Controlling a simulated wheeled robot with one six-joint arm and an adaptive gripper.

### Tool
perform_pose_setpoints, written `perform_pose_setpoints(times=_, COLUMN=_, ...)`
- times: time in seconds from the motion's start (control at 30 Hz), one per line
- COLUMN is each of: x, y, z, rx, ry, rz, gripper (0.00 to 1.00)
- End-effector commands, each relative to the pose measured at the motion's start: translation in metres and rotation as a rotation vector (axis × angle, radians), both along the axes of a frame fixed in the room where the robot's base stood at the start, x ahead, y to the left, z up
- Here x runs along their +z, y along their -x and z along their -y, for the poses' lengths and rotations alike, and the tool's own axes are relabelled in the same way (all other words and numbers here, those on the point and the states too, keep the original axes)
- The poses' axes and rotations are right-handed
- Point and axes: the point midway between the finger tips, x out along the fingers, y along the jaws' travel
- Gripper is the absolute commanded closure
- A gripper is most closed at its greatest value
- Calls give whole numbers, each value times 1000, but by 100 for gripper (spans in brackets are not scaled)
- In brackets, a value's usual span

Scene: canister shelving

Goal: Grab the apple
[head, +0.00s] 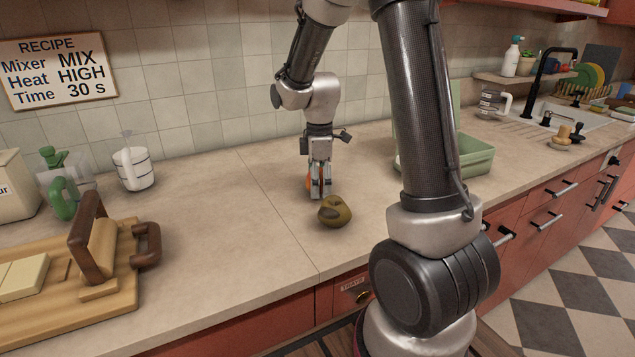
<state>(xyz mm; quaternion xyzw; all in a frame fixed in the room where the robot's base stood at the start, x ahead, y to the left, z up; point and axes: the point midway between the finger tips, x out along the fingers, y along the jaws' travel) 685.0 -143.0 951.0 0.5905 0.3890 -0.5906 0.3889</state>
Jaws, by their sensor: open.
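A round olive-brown fruit (334,211), which looks like the apple, sits on the beige counter (230,215) near its front edge. It has a darker patch on its left side. My gripper (320,193) points down just behind the fruit, with its fingertips low over the counter. Its fingers are apart. In this view the fingertips come close to the fruit's top edge; I cannot tell whether they touch it. A small orange-red patch shows at the fingers, too small to identify.
A green bin (470,158) stands to the right, partly behind my arm. A wooden board (120,285) with a dark-handled tool (90,230) lies at left. The counter left of the fruit is clear.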

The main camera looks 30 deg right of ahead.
Motion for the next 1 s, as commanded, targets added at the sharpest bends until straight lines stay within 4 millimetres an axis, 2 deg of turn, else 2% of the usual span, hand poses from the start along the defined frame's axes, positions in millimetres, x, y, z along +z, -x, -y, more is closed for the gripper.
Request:
perform_pose_setpoints(times=0.17, x=0, y=0, z=0, rx=0, ry=0, rz=0, gripper=17)
perform_pose_setpoints(times=0.47, x=0, y=0, z=0, rx=-1, ry=0, rz=0, gripper=71)
perform_pose_setpoints(times=0.77, x=3, y=-1, z=0, rx=-1, ry=0, rz=2, gripper=72)
perform_pose_setpoints(times=0.87, x=16, y=-1, z=0, rx=-1, ry=0, rz=3, gripper=72)
perform_pose_setpoints(times=1.0, x=46, y=-1, z=0, rx=-1, ry=0, rz=7, gripper=72)
